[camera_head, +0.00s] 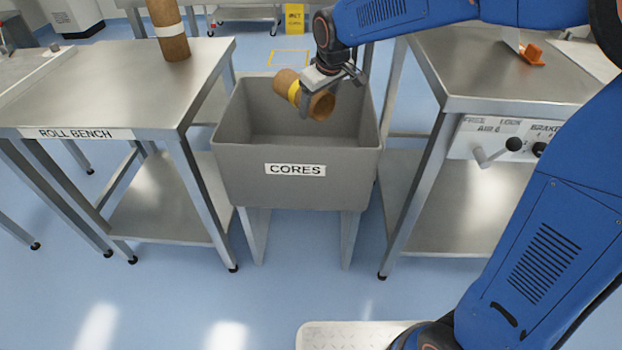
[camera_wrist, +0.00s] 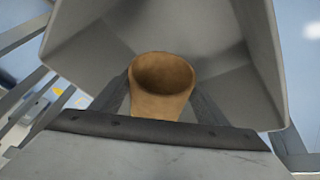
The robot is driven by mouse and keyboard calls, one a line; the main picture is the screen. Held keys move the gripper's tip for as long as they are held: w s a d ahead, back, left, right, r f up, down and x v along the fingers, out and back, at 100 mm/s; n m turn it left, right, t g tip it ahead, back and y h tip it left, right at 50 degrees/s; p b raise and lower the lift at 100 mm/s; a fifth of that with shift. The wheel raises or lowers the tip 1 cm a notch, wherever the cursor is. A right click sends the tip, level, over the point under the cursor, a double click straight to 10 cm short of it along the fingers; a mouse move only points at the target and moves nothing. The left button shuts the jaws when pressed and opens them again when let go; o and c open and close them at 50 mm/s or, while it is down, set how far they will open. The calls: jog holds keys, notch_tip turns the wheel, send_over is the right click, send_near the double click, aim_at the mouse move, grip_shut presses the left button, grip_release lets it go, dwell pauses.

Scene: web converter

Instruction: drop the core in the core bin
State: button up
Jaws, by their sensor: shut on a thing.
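The core (camera_head: 287,84) is a short hollow brown cardboard tube with a yellow band. My gripper (camera_head: 318,96) is shut on it and holds it tilted, its open end facing front right. The core is over the grey core bin (camera_head: 228,170), which is labelled CORES, around the height of its rim or above. In the wrist view the core (camera_wrist: 162,85) stands between the two fingers, with the bin's grey walls (camera_wrist: 110,45) beyond it. The part of the bin I see inside looks empty. The bin's floor is partly hidden.
The roll bench (camera_head: 100,95) stands left of the bin, with an upright brown roll (camera_head: 168,30) on it. A metal bench (camera_head: 500,75) with an orange piece (camera_head: 531,54) and a control panel (camera_head: 510,140) stands right. Blue floor (camera_head: 180,290) is clear in front.

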jog(key=shift+f, duration=1.15)
jog(key=o, duration=1.5)
jog(key=shift+c, duration=0.2)
jog(key=shift+r, duration=0.1)
jog(key=v, duration=1.7)
jog(key=shift+s+d, duration=0.1)
jog(key=shift+s, duration=0.05)
